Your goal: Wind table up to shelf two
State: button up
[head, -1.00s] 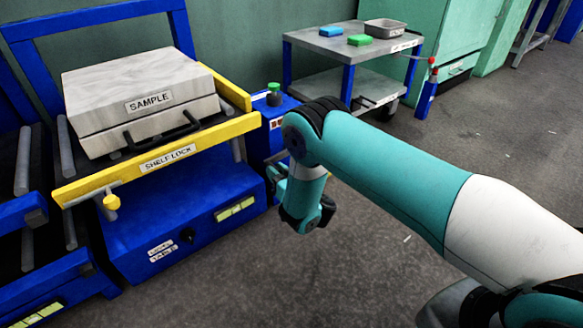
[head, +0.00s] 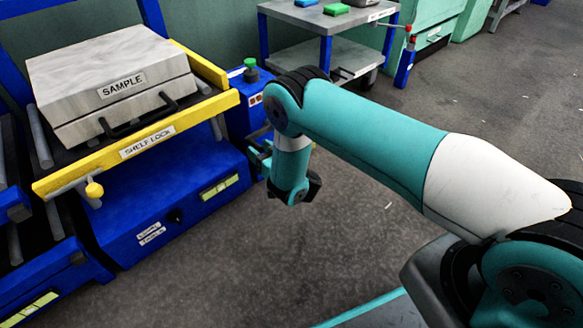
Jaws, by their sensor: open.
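A blue lift table (head: 195,190) stands at the left, with a small black knob (head: 175,216) and a white label on its front; the label's small print is hard to read. A grey-white box marked SAMPLE (head: 110,75), with a black handle, lies on its rollers. A yellow bar marked SHELF LOCK (head: 150,140) runs across the front, with a round yellow knob (head: 94,189) at its left end. My gripper (head: 262,160) is partly hidden behind my wrist, right of the table's front and beside the blue control box (head: 240,112). It is open, with nothing visible in it.
A green button (head: 250,64) tops the control box. Blue roller racks (head: 45,265) stand at the far left. A grey cart (head: 310,20) with a blue and a green block stands behind my arm. The floor in front is clear.

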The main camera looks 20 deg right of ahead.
jog(key=shift+s+d+r+p, duration=0.25)
jog(key=shift+s+p, duration=0.15)
jog(key=shift+p, duration=0.25)
jog(key=shift+s+d+r+p, duration=0.15)
jog(key=shift+s+r+p, duration=0.15)
jog(key=shift+p, duration=0.3)
jog(key=p+v, duration=1.4)
jog(key=p, duration=0.1)
jog(key=shift+s+f, duration=0.3)
jog(key=shift+s, duration=0.05)
jog(key=shift+f, duration=0.1)
